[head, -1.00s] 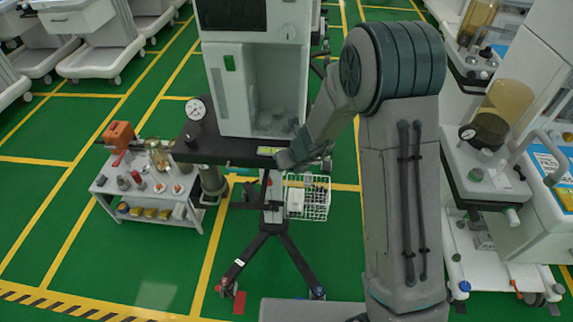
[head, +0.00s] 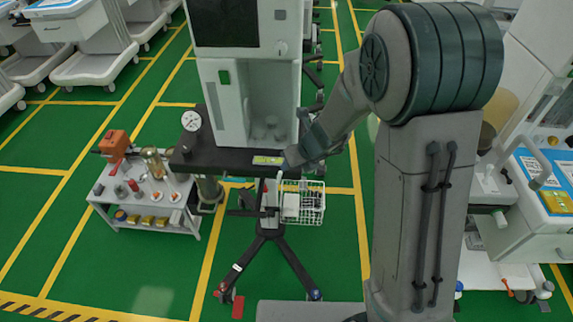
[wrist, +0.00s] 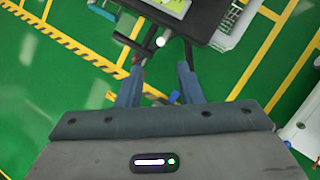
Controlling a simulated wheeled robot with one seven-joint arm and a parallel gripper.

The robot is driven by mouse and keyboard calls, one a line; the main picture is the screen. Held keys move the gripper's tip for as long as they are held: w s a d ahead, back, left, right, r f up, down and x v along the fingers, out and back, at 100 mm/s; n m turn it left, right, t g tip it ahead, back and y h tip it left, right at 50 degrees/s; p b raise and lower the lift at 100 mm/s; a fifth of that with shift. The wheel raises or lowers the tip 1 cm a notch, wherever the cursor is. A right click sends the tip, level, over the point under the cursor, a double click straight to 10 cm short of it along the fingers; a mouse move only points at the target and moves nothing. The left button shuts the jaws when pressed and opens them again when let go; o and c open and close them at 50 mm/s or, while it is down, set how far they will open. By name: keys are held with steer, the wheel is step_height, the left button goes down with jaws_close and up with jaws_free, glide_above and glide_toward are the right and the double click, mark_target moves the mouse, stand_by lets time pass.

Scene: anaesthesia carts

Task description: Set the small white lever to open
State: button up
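A small white rounded piece (wrist: 160,42), which looks like the end of the white lever, shows in the wrist view below the dark cart top's edge. In the head view a slim white upright piece (head: 279,183) shows under the front edge of the black cart top (head: 225,158); I cannot tell if it is the same part or how it is set. My gripper (wrist: 160,75) is open and empty, its two blue-grey fingers on either side of and short of the white piece.
A white wire basket (head: 313,203) hangs at the cart's right, above its dark splayed legs (head: 292,262). A low grey trolley (head: 150,216) with bottles and an orange box stands at left. Another machine (head: 535,225) stands at right. Green floor is open in front.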

steer(key=shift+v, duration=1.4)
steer(key=s+d+r+n, duration=0.4)
steer(key=s+r+n, duration=0.6)
steer(key=n, duration=0.5)
steer(key=s+d+r+n+h, duration=0.4)
steer(key=s+d+n, duration=0.6)
steer(key=n, duration=0.5)
steer(key=shift+v, duration=1)
